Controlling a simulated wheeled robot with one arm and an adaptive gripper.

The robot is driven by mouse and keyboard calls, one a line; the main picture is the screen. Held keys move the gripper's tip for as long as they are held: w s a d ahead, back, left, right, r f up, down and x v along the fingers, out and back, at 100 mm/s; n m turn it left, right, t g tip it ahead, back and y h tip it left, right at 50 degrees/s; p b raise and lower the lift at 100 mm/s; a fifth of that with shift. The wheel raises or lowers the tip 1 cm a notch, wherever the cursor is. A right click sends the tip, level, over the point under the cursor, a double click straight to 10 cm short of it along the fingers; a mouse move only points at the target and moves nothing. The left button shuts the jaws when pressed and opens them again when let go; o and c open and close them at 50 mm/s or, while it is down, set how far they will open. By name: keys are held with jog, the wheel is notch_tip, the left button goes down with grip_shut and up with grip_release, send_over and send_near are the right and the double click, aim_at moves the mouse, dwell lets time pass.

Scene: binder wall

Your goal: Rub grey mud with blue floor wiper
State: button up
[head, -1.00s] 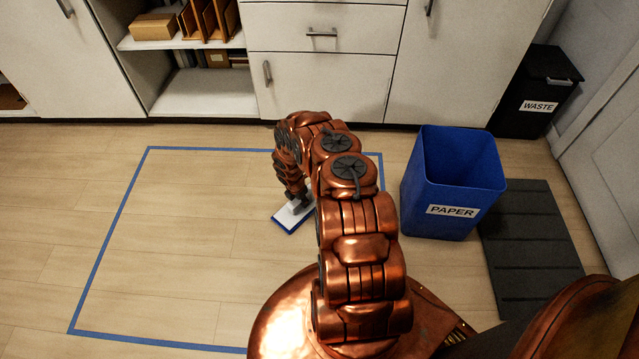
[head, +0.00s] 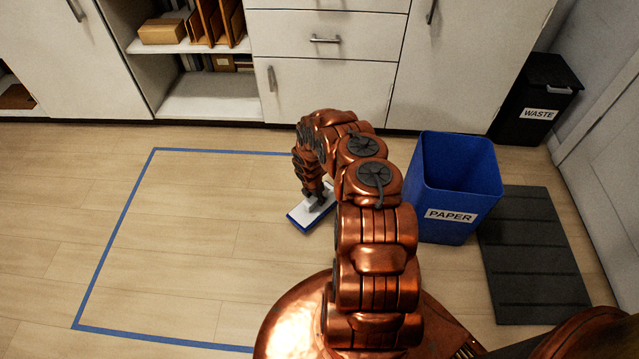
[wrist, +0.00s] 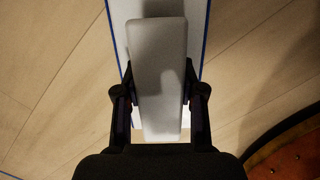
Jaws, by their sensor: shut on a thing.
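The blue floor wiper (head: 301,220) is a flat white-topped pad with a blue edge, lying at floor level inside the blue-taped area. In the wrist view its white plate with blue edges (wrist: 193,30) lies beneath a light grey upright handle block (wrist: 157,60). My gripper (head: 316,198) is shut on this block, with one finger on each side in the wrist view (wrist: 160,95). My arm hides the right part of the taped area. I see no grey mud in either view.
Blue tape (head: 115,235) outlines a rectangle on the wooden floor, and its left part is clear. A blue PAPER bin (head: 440,215) stands right of my arm, beside a dark mat (head: 535,255). A black WASTE bin (head: 535,100) and white cabinets (head: 320,85) stand behind.

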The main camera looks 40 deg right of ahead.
jog(key=shift+r+p, duration=1.25)
jog(key=shift+r, duration=0.9)
